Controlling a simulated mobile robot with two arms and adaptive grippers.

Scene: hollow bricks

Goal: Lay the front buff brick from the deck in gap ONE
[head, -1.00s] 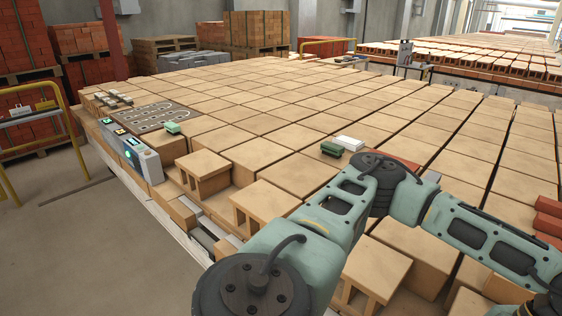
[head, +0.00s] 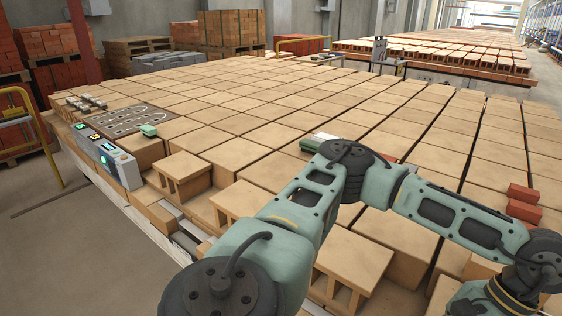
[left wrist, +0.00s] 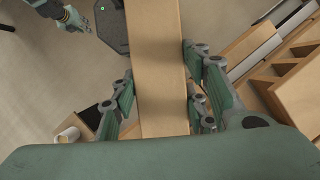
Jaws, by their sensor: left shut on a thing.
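My left gripper (left wrist: 163,108) is shut on a long buff brick (left wrist: 160,70) in the left wrist view, with finger pads on both its sides. The brick runs up out of the picture, and bare floor shows beyond it. In the head view a teal arm of mine crosses the front of the deck, but no fingertips show there. Hollow buff bricks stand along the deck's front edge, one at left (head: 183,177) and one nearer the middle (head: 352,262). I cannot make out a mark for gap ONE. A teal gripper-like end (left wrist: 74,18), apparently my right gripper, shows small in the wrist view.
A grey control box (head: 118,165) sits on the deck's left edge. A small green block (head: 148,130) lies behind it. Another green block (head: 310,146) is partly behind my arm. Red bricks (head: 524,203) lie at right. Open floor is at left.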

